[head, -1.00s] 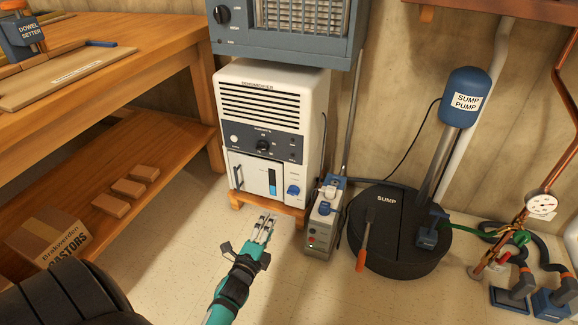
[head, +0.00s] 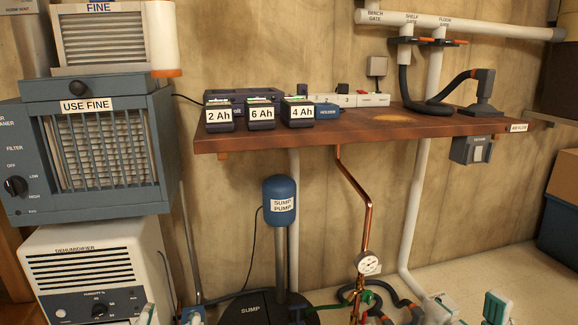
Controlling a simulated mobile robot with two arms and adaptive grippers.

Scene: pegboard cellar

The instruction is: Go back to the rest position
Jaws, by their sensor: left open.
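In the head view, only a small pale and green tip of my left gripper (head: 147,315) shows at the bottom edge, in front of the lower right of the white dehumidifier (head: 85,270). The gripper is open, and no object shows in it. The rest of that gripper and its arm are below the frame.
A wooden wall shelf (head: 350,128) carries battery boxes labelled 2 Ah (head: 219,115), 6 Ah (head: 261,114) and 4 Ah (head: 299,113). The blue sump pump (head: 280,203), copper pipe (head: 366,210) and gauge (head: 368,263) are below the shelf.

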